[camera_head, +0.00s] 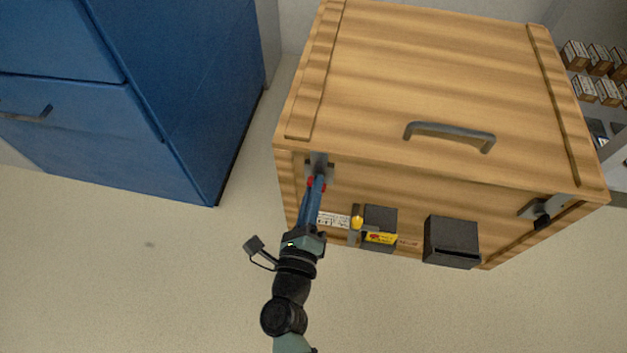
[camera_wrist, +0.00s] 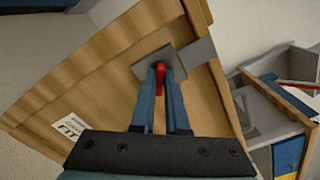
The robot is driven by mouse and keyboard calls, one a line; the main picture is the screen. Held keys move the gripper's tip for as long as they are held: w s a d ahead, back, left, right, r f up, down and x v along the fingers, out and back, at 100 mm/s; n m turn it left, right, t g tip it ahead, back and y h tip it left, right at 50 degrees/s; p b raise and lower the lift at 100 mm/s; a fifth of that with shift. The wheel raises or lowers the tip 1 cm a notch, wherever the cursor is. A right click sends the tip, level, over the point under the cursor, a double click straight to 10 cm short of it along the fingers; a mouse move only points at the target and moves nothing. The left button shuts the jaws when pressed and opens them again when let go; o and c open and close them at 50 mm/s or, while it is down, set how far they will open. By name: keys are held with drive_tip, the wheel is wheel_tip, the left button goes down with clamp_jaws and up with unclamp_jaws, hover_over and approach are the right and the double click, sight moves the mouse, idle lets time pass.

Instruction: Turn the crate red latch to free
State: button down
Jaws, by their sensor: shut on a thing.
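The wooden crate (camera_head: 430,80) stands with its lid down, a dark bar handle (camera_head: 450,133) on top. The red latch (camera_head: 311,184) is at the left end of the crate's front face, just below the lid edge, by a grey metal plate (camera_head: 319,164). In the wrist view the red latch (camera_wrist: 160,78) shows between my blue fingers, in front of the grey plate (camera_wrist: 163,60). My gripper (camera_head: 318,183) is shut on the red latch; it also shows in the wrist view (camera_wrist: 161,72). The fingers hide part of the latch.
A second latch (camera_head: 544,207) with a dark lever sits at the front right. A yellow-topped item (camera_head: 357,217), a dark box with a yellow label (camera_head: 380,225) and another dark box (camera_head: 451,242) are along the crate's front. A blue cabinet (camera_head: 150,100) stands left; open floor lies in front.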

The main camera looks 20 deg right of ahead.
drive_tip(key=n+p, duration=0.3)
drive_tip(key=n, duration=0.2)
drive_tip(key=shift+n+p, duration=0.35)
drive_tip(key=shift+n, duration=0.05)
idle(0.3)
drive_tip(key=c, duration=0.9)
unclamp_jaws()
drive_tip(key=shift+w, duration=0.1)
drive_tip(key=p+v, duration=0.3)
drive_tip(key=v, duration=1)
